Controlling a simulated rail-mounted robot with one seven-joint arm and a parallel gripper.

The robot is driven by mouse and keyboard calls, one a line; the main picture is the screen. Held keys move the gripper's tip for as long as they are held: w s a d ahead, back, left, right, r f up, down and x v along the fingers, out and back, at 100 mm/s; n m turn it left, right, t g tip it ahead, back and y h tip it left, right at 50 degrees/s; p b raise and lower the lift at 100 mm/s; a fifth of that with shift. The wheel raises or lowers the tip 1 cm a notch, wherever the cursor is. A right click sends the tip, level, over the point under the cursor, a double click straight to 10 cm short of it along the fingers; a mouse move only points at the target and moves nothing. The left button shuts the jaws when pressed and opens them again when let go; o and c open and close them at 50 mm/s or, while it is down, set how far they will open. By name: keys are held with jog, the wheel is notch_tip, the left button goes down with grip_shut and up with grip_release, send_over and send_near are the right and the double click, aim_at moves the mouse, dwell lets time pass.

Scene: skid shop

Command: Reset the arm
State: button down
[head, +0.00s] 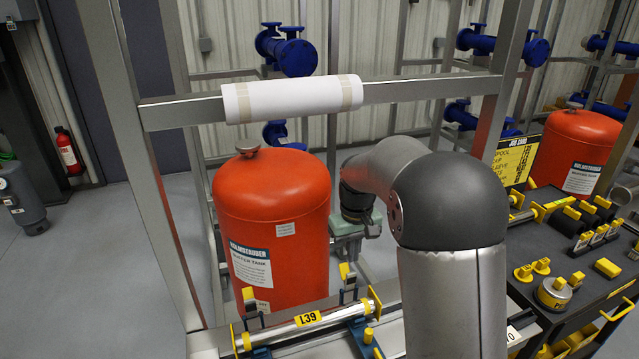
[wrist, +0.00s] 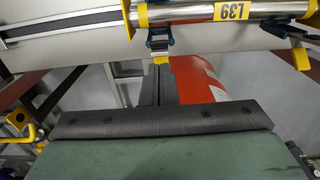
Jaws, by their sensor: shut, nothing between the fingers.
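My arm rises in front of the skid in the head view and bends away from me at its dark grey elbow. My gripper (head: 352,228) shows only partly behind the arm, to the right of the orange-red tank (head: 272,225). In the wrist view, my gripper (wrist: 163,122) fills the lower part as a dark bar with a green face. It is shut and holds nothing. A silver pipe spool with yellow ends and tag L39 (head: 308,319) lies in blue clamps on the near rail. The spool also crosses the top of the wrist view (wrist: 232,12).
A white sleeve (head: 292,98) wraps the horizontal steel beam (head: 430,88) above the tank. A black bench (head: 560,250) with yellow-handled parts and a job card (head: 515,160) stands at right. Blue valves (head: 287,50) hang behind. Open floor lies at left.

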jog(key=s+d+r+m, duration=0.1)
jog(key=s+m, duration=0.1)
jog(key=s, duration=2.8)
jog(key=shift+s+d+r+m+t, duration=0.2)
jog(key=shift+d+r+m+t, duration=0.05)
jog(key=shift+d+m+t, duration=0.15)
